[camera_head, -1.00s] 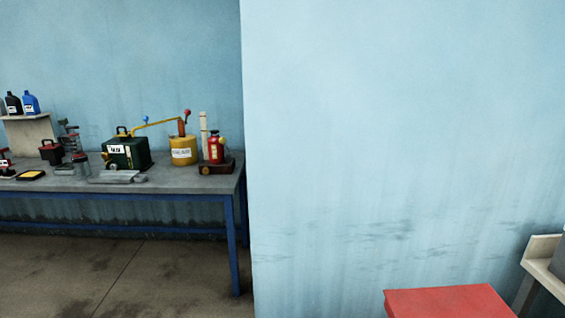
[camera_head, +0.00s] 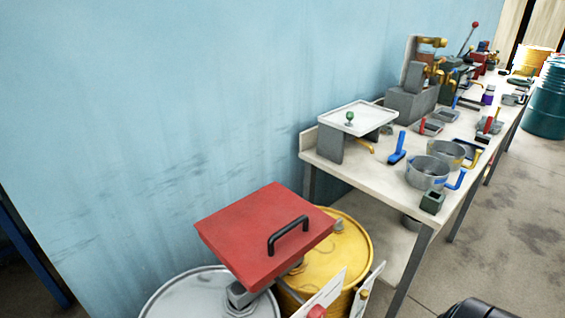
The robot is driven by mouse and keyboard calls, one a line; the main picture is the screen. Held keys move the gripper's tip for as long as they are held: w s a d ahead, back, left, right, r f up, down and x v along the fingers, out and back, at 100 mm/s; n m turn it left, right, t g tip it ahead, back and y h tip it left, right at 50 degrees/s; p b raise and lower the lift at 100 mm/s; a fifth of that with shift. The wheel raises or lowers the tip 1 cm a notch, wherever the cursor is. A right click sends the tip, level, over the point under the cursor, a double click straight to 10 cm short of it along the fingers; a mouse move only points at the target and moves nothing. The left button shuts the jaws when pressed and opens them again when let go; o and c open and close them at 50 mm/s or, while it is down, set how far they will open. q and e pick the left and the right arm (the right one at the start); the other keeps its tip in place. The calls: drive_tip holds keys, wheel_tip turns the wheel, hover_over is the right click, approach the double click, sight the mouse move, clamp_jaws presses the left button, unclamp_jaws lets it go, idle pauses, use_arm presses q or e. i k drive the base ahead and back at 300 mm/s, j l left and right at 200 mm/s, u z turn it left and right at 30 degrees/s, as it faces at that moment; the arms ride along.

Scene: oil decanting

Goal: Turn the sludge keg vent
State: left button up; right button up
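Two drums stand at the bottom centre in the head view. One is a yellow drum (camera_head: 345,262) with a grey fitting (camera_head: 339,227) on its top. The other is a light grey drum (camera_head: 195,300), cut off by the bottom edge. I cannot tell which one is the sludge keg, and no label on them is readable. Small knobs, one red (camera_head: 317,312) and one yellow (camera_head: 363,293), show by white plates at the front.
A red square lid with a black handle (camera_head: 288,235) partly covers both drums. To the right, a long workbench (camera_head: 390,190) carries metal pots (camera_head: 427,172), a small raised stand (camera_head: 350,118) and tools. Open floor (camera_head: 520,215) lies right of the bench.

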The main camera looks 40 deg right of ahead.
sight(337, 227)
drive_tip(key=z, duration=1.35)
drive_tip(key=k+l, duration=0.05)
